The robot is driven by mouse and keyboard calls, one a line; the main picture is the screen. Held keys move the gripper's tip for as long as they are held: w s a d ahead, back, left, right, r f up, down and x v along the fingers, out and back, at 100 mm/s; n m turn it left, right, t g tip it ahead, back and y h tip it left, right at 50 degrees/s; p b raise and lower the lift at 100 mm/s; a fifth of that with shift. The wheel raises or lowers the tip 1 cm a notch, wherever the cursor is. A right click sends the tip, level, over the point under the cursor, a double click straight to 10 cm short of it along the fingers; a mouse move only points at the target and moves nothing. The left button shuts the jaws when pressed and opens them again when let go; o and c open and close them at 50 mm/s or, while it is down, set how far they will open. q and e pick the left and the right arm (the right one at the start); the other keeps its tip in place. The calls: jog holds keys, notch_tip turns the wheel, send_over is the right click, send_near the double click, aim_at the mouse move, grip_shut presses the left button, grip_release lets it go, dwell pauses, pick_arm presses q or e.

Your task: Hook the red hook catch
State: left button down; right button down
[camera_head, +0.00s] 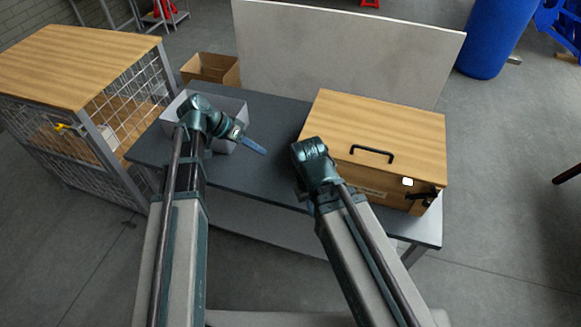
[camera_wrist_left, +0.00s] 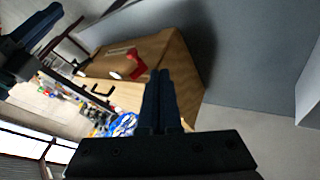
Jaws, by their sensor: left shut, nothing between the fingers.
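The red hook catch (camera_wrist_left: 136,67) shows in the left wrist view on the front of the wooden box (camera_head: 400,125), near its lid edge. I cannot tell whether it is hooked. In the head view I do not see it; my right arm covers part of the box front. My left gripper (camera_head: 256,146) is shut and empty above the table, to the left of the box and apart from it. Its closed fingers also show in the left wrist view (camera_wrist_left: 161,95).
The box has a black handle (camera_head: 372,154) and a small white piece (camera_head: 407,182) at the front. A grey open bin (camera_head: 235,105) stands at the left of the dark table (camera_head: 245,172). A pale panel (camera_head: 345,50) stands behind. A wood-topped mesh cage (camera_head: 70,60) is left.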

pick_arm(q)
jog(key=s+d+f+b, duration=0.1)
jog(key=d+f+b, duration=0.6)
jog(key=d, duration=0.3)
dwell(0.4)
dwell(0.4)
